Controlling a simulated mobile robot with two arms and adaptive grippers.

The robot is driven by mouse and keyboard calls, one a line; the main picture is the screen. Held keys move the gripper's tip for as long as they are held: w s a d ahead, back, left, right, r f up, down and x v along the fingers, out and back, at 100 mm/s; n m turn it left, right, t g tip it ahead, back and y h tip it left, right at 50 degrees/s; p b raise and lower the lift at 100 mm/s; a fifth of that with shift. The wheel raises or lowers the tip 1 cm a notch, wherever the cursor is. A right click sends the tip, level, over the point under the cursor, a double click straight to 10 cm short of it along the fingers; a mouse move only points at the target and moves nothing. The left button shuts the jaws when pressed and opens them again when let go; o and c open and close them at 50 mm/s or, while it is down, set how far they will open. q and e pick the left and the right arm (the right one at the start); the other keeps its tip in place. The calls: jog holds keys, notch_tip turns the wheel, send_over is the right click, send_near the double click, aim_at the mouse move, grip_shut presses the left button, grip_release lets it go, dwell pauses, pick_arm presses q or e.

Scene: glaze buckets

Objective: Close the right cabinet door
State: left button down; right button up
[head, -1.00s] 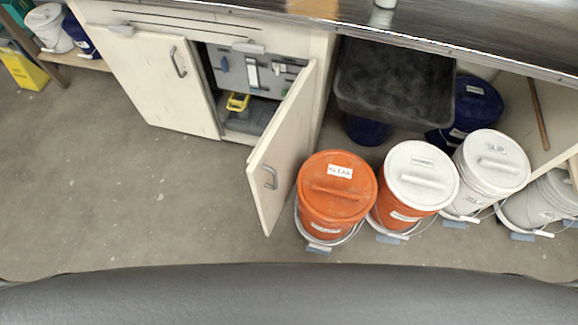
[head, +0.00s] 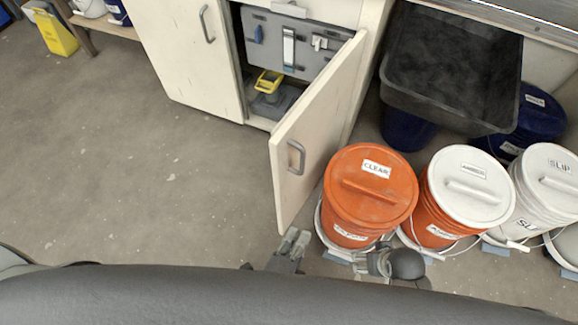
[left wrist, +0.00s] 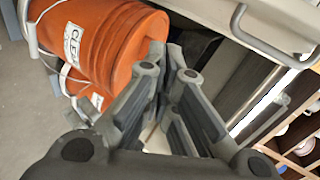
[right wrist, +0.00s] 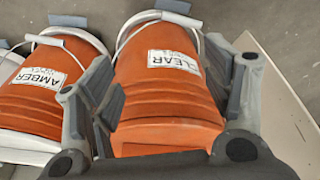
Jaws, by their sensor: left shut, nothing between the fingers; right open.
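The right cabinet door (head: 318,125) is cream with a grey bar handle (head: 296,157) and stands swung open toward me. Its inner side is hidden. A cream panel with a handle (left wrist: 270,40) also shows in the left wrist view. My left gripper (head: 295,240) is shut and empty, low in the head view just below the door's near bottom corner; contact cannot be told. My right gripper (head: 375,262) is partly hidden beside the orange bucket's base. In the right wrist view it is open (right wrist: 160,80), with the orange CLEAR bucket (right wrist: 165,100) seen beyond and between its fingers.
The orange CLEAR bucket (head: 370,195) stands close right of the door. An AMBER bucket with a white lid (head: 470,190) and a white SLIP bucket (head: 548,185) follow. A black tub (head: 450,70) is behind them. The left door (head: 195,60) is shut.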

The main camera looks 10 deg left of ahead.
pick_arm(q)
notch_tip(320, 180, up, 17)
jog(key=t+b, duration=0.3)
jog(key=t, duration=0.2)
pick_arm(e)
jog(key=w+v, duration=0.2)
jog(key=v, duration=0.4)
pick_arm(q)
jog(key=w+a+p, duration=0.2)
jog(key=w+p, duration=0.1)
jog(key=w, duration=0.8)
jog(key=shift+w+a+f+m+p, duration=0.15)
jog(key=shift+w+m+p, duration=0.15)
jog(key=shift+m, duration=0.1)
pick_arm(e)
notch_tip(320, 180, down, 13)
jog(key=s, duration=0.1)
jog(key=shift+a, duration=0.3)
jog(key=shift+r, duration=0.1)
